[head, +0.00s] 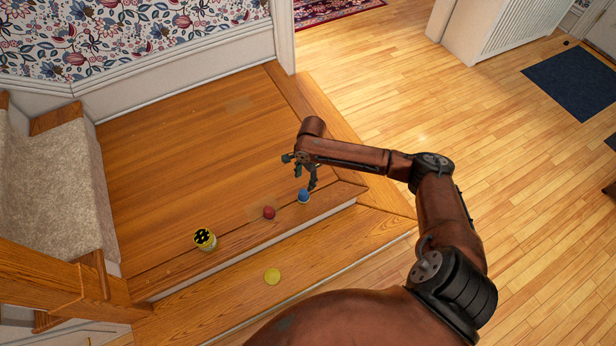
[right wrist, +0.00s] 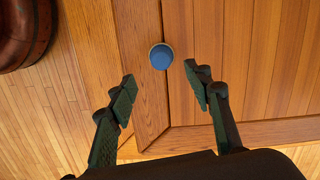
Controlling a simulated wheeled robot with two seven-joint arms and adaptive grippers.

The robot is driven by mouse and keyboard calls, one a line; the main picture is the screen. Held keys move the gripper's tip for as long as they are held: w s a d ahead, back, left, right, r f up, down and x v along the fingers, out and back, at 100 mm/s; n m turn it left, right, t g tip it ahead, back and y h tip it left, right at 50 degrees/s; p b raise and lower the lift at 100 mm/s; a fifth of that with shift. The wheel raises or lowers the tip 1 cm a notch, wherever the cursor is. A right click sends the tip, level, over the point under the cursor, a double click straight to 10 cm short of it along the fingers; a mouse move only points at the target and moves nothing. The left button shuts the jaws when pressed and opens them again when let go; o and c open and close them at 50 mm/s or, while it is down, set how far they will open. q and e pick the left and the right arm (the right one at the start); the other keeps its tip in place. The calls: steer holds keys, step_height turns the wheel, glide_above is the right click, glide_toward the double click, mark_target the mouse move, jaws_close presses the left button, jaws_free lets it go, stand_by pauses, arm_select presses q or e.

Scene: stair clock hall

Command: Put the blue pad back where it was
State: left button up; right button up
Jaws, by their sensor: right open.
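A small round blue thing (head: 304,196), which I take for the blue pad, sits on the wooden landing close to its front edge. In the right wrist view the blue pad (right wrist: 161,56) is a blue disc with a thin pale rim. My right gripper (head: 304,178) is above it, fingers pointing down. In the right wrist view my right gripper (right wrist: 160,84) is open, its fingers apart and nothing between them; the pad lies beyond the fingertips. A yellow disc (head: 272,276) lies on the lower step. My left gripper is not in view.
A red ball-like thing (head: 268,212) sits left of the blue pad on the landing. A yellow-and-black patterned container (head: 205,239) stands further left. The step edge drops to the lower step (head: 335,246). The landing behind is clear. A carpeted stair (head: 60,180) is at the left.

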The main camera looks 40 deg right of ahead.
steer(key=s+a+f+n+t+y, duration=0.2)
steer(key=s+a+f+n, duration=1.05)
steer(key=s+f, duration=0.35)
steer(key=s+d+f+n+h, duration=0.1)
steer(key=s+f+n, duration=0.1)
steer(key=s, duration=0.8)
steer(key=s+d+f+n+g+h, duration=0.1)
steer(key=s+f, duration=0.4)
steer(key=s, duration=0.6)
steer(key=s+d+f+n+g+h, duration=0.1)
steer(key=s+d+f+n, duration=0.2)
steer(key=s, duration=0.7)
steer(key=shift+s+f+n, duration=0.2)
steer(key=shift+f+n, duration=0.25)
steer(key=shift+f, duration=0.2)
